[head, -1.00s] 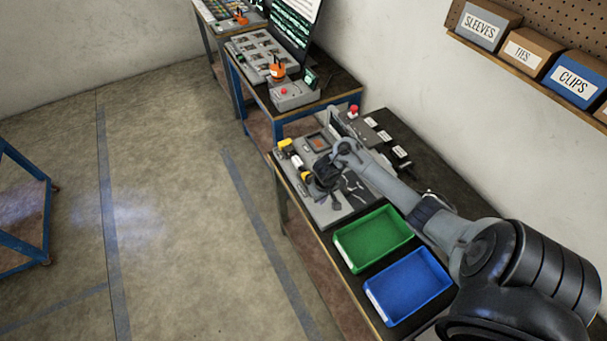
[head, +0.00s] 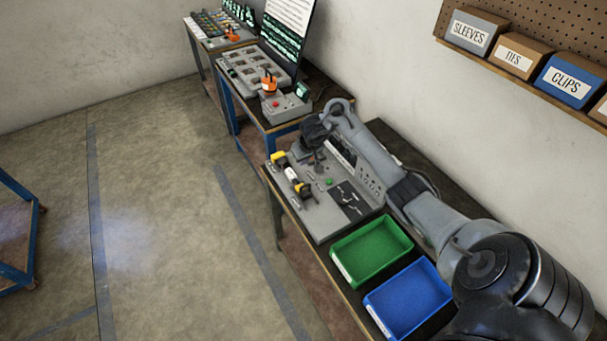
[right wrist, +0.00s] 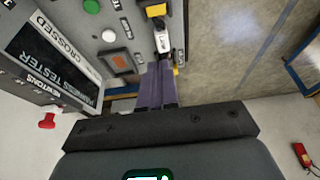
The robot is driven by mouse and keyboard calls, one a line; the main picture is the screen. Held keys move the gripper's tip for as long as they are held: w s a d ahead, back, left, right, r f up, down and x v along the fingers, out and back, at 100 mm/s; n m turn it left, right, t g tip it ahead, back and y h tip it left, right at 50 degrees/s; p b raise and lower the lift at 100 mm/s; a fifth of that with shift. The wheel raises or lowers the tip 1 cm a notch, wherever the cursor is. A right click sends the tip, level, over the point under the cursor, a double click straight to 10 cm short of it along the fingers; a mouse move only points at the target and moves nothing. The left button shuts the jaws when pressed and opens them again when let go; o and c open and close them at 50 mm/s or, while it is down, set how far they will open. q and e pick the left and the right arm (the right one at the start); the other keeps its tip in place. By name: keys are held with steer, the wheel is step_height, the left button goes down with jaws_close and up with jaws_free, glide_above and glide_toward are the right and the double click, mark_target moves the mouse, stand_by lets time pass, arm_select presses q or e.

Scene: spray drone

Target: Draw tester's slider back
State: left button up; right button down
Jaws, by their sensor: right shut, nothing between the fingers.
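The tester (head: 322,212) is a grey panel on the bench, with an upright box lettered "HARNESS TESTER" in the right wrist view (right wrist: 60,65). Along its left edge in the head view is a row of yellow, white and dark fittings (head: 291,174). The right wrist view shows a white fitting (right wrist: 162,38) with yellow parts there; I cannot tell which piece is the slider. My right gripper (head: 319,163) is over the far part of the panel. Its fingers (right wrist: 157,68) are shut and empty, their tips close to the white fitting; contact is unclear. My left gripper is out of view.
A green tray (head: 371,244) and a blue tray (head: 407,292) stand at the bench's near end. An orange-red switch (right wrist: 122,62) and a green button (right wrist: 91,6) are on the panel. The upright box is close beside my right gripper. Open floor lies left.

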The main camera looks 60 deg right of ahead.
steer(key=b, duration=0.3)
glide_above(304, 190)
steer(key=w+d, duration=0.2)
steer(key=w, duration=0.1)
steer(key=f, duration=0.9)
steer(key=shift+w+a+f, duration=0.2)
steer(key=shift+f, duration=0.15)
steer(key=shift+s+a+p, duration=0.2)
steer(key=shift+s+a, duration=0.05)
steer(key=shift+s, duration=0.25)
steer(key=shift+s+a+p, duration=0.15)
steer(key=shift+s+a, duration=0.05)
steer(key=shift+s, duration=0.25)
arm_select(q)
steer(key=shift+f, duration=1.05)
arm_select(e)
steer(key=shift+s+a+f, duration=0.2)
steer(key=shift+s+a, duration=0.25)
steer(key=shift+s, duration=0.3)
arm_select(q)
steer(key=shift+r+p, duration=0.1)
steer(key=shift+p, duration=0.2)
